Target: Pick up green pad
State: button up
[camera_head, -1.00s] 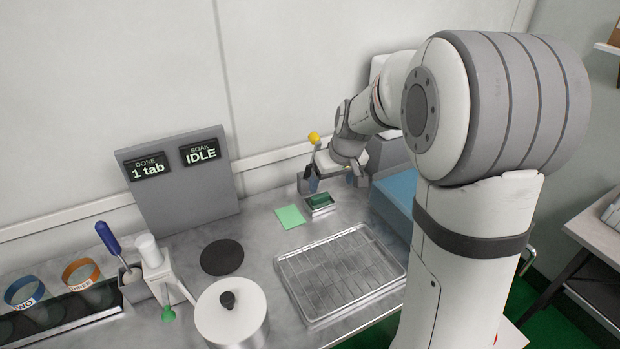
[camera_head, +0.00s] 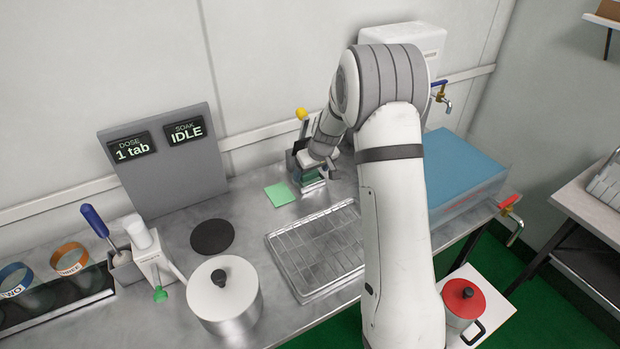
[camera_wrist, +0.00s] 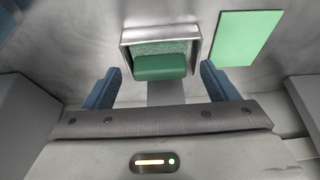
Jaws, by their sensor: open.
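A dark green pad (camera_wrist: 160,67) sits in a small open metal holder (camera_wrist: 127,50) in the wrist view. The pad has a smooth front face and a rougher, textured part behind it. My gripper (camera_wrist: 160,76) is open, with one blue finger on each side of the pad and a gap to both. It is empty, and I cannot tell its height above the pad. In the head view the gripper (camera_head: 308,170) is over the holder (camera_head: 312,184) and hides most of the pad. A flat light green square (camera_head: 280,195) lies to the left of the holder there.
A wire-grid tray (camera_head: 318,250) lies in front of the holder. A yellow-topped handle (camera_head: 301,114) stands behind it. A black disc (camera_head: 212,237) and a lidded pot (camera_head: 222,292) are to the left. A blue-topped basin (camera_head: 465,165) is to the right.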

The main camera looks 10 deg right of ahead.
jog(key=shift+w+f, duration=0.1)
jog(key=shift+f, duration=0.15)
jog(key=shift+c, duration=0.3)
jog(key=c, duration=1.1)
jog(key=shift+r, duration=0.1)
